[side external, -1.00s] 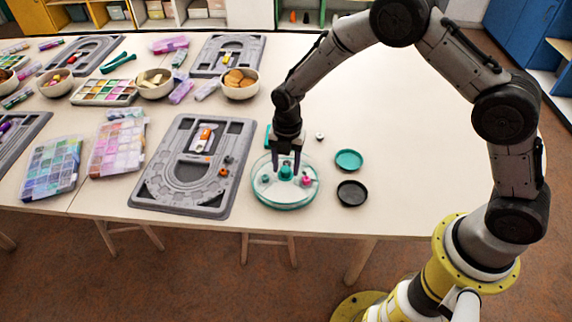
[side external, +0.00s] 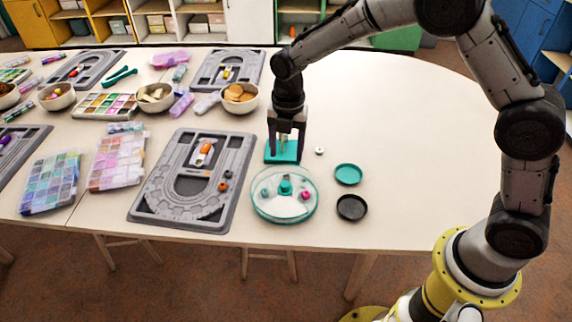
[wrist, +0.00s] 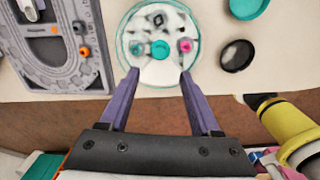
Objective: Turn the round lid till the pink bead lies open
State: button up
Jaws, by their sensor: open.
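The round clear case (side external: 285,216) with a teal rim stands near the table's front edge. Its lid has a teal knob (side external: 285,187) in the middle, which also shows in the wrist view (wrist: 160,49). The pink bead (side external: 306,195) is right of the knob, and also in the wrist view (wrist: 185,45). I cannot tell whether clear lid covers it. A teal bead (wrist: 137,48) is left of the knob. My gripper (side external: 287,152) is open and empty, apart from the knob and higher up. Its two fingers (wrist: 159,72) stand wide apart in the wrist view.
A grey bead board (side external: 150,206) lies left of the case. A teal dish (side external: 348,174) and a black dish (side external: 351,207) lie to its right. A teal block (side external: 274,157) is behind the case, with a small white bead (side external: 319,150) beside it. The table's right is clear.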

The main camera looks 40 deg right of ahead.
jog(key=shift+r, duration=1.45)
jog(key=s+d+r+m+t, duration=0.2)
jog(key=s+d+r, duration=0.15)
jog(key=r, duration=0.55)
jog(key=s+d+r+m+t, duration=0.25)
jog(key=s+r, duration=0.25)
jog(key=r, duration=0.3)
jog(key=s+d+f+m, duration=0.1)
jog(key=s+d+m, duration=0.1)
jog(key=s+m, duration=0.8)
jog(key=s+d+f+m, duration=0.2)
jog(key=s+m, duration=0.8)
jog(key=shift+s+m+t, duration=0.3)
jog(key=shift+m+t, duration=0.05)
jog(key=shift+t, duration=0.1)
